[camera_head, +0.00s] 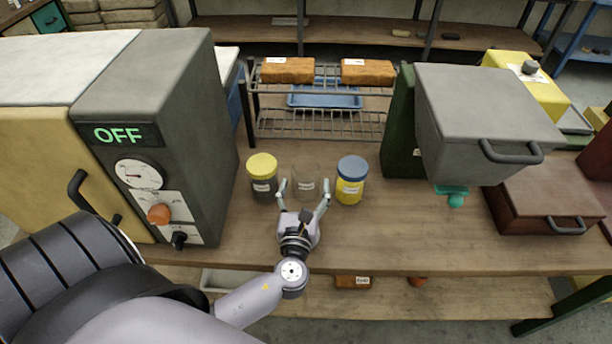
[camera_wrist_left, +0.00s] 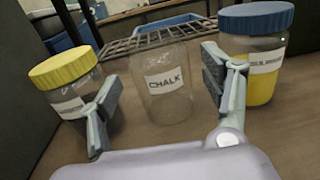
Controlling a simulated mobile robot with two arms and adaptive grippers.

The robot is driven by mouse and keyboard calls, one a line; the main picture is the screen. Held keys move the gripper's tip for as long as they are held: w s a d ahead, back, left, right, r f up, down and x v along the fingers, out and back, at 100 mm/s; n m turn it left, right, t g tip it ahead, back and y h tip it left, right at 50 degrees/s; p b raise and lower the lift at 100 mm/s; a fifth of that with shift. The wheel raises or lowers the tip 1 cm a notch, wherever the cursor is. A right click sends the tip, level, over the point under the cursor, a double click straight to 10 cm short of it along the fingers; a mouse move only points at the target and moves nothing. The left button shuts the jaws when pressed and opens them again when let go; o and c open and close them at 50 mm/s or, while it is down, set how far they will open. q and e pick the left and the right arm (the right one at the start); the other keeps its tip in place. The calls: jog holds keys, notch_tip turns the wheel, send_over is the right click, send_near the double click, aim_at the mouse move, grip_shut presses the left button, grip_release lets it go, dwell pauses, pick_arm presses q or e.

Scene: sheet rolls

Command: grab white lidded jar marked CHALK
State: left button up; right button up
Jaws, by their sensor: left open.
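The jar marked CHALK (camera_head: 306,172) stands upright on the wooden workbench between two other jars. In the left wrist view the CHALK jar (camera_wrist_left: 166,101) looks like clear, empty glass with a white label facing me; no white lid shows on it. My left gripper (camera_head: 304,186) is open, with one finger on each side of the jar. In the left wrist view the open fingers (camera_wrist_left: 160,85) flank the jar, with gaps visible on both sides; I cannot tell how deep they reach past it. My right gripper is not in view.
A yellow-lidded dark jar (camera_head: 262,178) stands close left and a blue-lidded yellow jar (camera_head: 351,180) close right. A grey oven-like box (camera_head: 160,130) marked OFF stands left, a grey lidded bin (camera_head: 480,110) right. The front bench strip is clear.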

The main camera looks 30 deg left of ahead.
aim_at(306, 171)
pick_arm(q)
jog(key=shift+p+x, duration=0.7)
jog(key=shift+x, duration=2.05)
jog(key=shift+s+a, duration=0.1)
jog(key=shift+c, duration=0.2)
jog(key=c, duration=1.1)
jog(key=shift+r, duration=0.1)
jog(key=shift+r, duration=0.1)
